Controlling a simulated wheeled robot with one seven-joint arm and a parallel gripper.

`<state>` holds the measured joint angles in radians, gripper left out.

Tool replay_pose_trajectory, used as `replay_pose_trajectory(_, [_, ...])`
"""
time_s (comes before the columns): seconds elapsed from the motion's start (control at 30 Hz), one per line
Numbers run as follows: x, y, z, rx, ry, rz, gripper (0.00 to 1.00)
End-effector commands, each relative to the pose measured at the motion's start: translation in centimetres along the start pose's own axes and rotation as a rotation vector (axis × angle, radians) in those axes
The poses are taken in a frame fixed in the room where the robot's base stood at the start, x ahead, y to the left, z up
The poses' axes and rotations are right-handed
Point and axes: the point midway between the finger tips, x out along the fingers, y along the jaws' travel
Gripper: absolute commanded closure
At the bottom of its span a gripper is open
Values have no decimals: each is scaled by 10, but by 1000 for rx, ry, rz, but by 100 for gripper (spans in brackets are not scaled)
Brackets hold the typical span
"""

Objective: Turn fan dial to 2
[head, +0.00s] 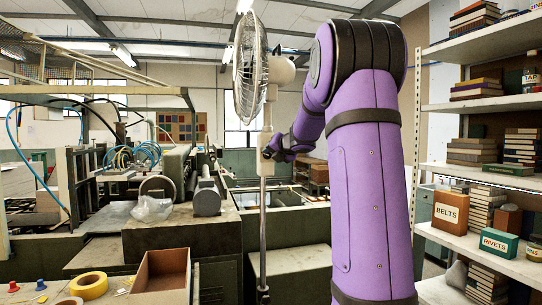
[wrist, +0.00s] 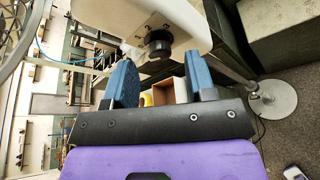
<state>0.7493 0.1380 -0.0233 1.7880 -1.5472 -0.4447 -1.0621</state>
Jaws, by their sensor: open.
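The standing fan (head: 250,72) is in the middle of the head view, with a wire cage, a pale motor housing (head: 283,70) and a thin metal pole (head: 263,215). In the wrist view, the white housing (wrist: 190,22) fills the top, and a black round dial (wrist: 158,46) sticks out from it. In the head view my gripper (head: 272,150) is beside the pole, below the housing.
The fan's round base (wrist: 273,100) stands on the floor. A shelf (head: 480,110) with books and boxes is at the right. An open brown box (head: 163,272) and yellow tape (head: 89,285) are at the front left. Machinery (head: 165,200) fills the left and back.

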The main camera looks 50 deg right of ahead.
Motion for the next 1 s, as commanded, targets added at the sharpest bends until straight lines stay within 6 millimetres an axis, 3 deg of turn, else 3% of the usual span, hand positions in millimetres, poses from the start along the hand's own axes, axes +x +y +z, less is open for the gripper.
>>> replay_pose_trajectory(0.2, [19,0,0,-1,0,0,49])
replay_pose_trajectory(0.53, [22,0,0,0,-1,0,49])
replay_pose_trajectory(0.77, [22,0,0,0,-1,0,99])
replay_pose_trajectory(1.0, [22,0,0,13,-1,4,99])
